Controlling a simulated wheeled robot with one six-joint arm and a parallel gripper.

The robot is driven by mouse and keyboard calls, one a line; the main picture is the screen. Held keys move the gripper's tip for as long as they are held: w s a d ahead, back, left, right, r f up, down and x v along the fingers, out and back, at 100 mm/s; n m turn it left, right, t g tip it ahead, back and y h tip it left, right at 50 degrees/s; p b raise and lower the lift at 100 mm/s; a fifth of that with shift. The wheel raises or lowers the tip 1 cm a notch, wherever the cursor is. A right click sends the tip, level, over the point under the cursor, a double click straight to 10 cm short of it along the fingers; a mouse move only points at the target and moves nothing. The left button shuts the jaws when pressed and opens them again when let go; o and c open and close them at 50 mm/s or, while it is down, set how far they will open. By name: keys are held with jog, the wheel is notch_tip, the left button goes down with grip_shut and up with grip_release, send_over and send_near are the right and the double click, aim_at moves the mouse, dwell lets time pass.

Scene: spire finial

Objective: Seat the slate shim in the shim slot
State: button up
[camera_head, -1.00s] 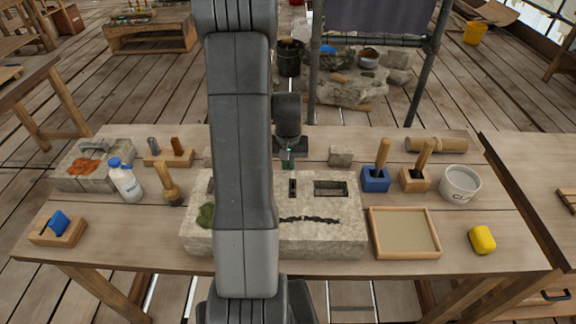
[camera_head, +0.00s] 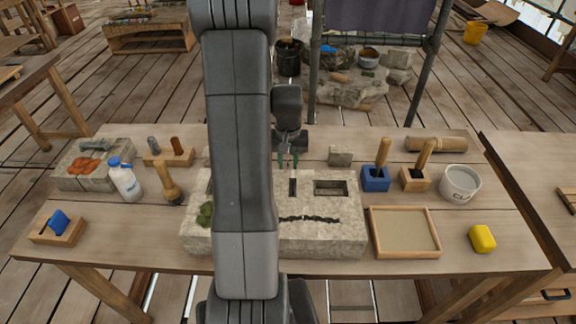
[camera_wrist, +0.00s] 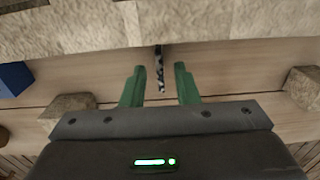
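The pale stone block (camera_head: 330,239) lies on the workbench. Its narrow upright slot (camera_head: 292,186) shows dark in the head view, left of a wider rectangular pocket (camera_head: 329,187). My gripper (camera_head: 288,161) is at the block's far edge, its two green fingers spread apart. In the wrist view my gripper (camera_wrist: 160,84) is open, with a thin dark speckled strip (camera_wrist: 160,70), apparently the slate shim, between the fingers and touching neither. The strip's upper end meets the edge of the block (camera_wrist: 220,20). How much of it is inside the slot I cannot tell.
A small stone (camera_head: 340,156) stands right of my gripper. A white bottle (camera_head: 125,180) is on the left.

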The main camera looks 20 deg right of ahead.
aim_at(288, 166)
notch_tip(288, 166, up, 10)
jog(key=shift+f, duration=0.25)
jog(key=shift+o, duration=0.4)
jog(key=shift+r+b, duration=0.25)
jog(key=shift+b, duration=0.15)
notch_tip(288, 166, down, 7)
jog(key=shift+s+a+r+b, duration=0.1)
jog(key=shift+b, duration=1.15)
jog(key=shift+f+p, duration=0.35)
jog(key=shift+f, duration=2.4)
grip_shut()
